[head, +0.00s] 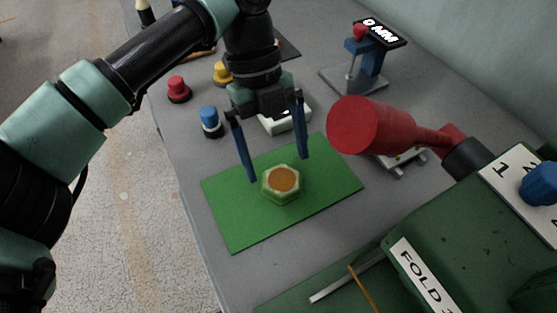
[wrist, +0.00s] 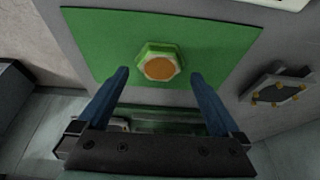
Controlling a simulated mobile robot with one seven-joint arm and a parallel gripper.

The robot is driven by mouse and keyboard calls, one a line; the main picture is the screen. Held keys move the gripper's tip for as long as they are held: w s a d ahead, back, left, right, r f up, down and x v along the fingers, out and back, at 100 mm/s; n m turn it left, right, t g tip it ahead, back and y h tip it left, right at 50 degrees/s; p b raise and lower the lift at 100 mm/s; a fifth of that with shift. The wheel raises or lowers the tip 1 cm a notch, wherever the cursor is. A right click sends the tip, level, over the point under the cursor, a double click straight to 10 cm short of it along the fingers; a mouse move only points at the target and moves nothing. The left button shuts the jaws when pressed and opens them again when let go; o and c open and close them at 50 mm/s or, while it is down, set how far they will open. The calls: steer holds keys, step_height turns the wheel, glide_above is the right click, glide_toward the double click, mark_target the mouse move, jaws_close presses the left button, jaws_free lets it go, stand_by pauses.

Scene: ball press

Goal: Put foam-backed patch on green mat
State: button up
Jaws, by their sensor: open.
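A hexagonal piece with a pale green rim and an orange-brown round face, which looks like the foam-backed patch (head: 283,180), lies on the green mat (head: 232,225). The patch also shows in the wrist view (wrist: 159,67), near the middle of the mat (wrist: 220,45). My gripper (head: 278,168) is open, with its two blue fingers spread and nothing between them. The fingers hang over the mat, just behind and above the patch in the head view. In the wrist view the patch appears between and just beyond the fingertips (wrist: 160,73). The gripper is not closed on it.
A red hammer-shaped part (head: 370,125) juts in right of the mat, above a pale hexagonal plate (head: 408,160). A green machine (head: 455,235) stands front right. Red (head: 178,88), yellow (head: 222,72) and blue (head: 210,118) knobs stand at left. A gauge stand (head: 365,65) is behind.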

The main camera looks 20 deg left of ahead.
steer(key=p+v, duration=0.1)
steer(key=v, duration=0.8)
steer(key=shift+r+p, duration=0.2)
steer(key=shift+p, duration=0.15)
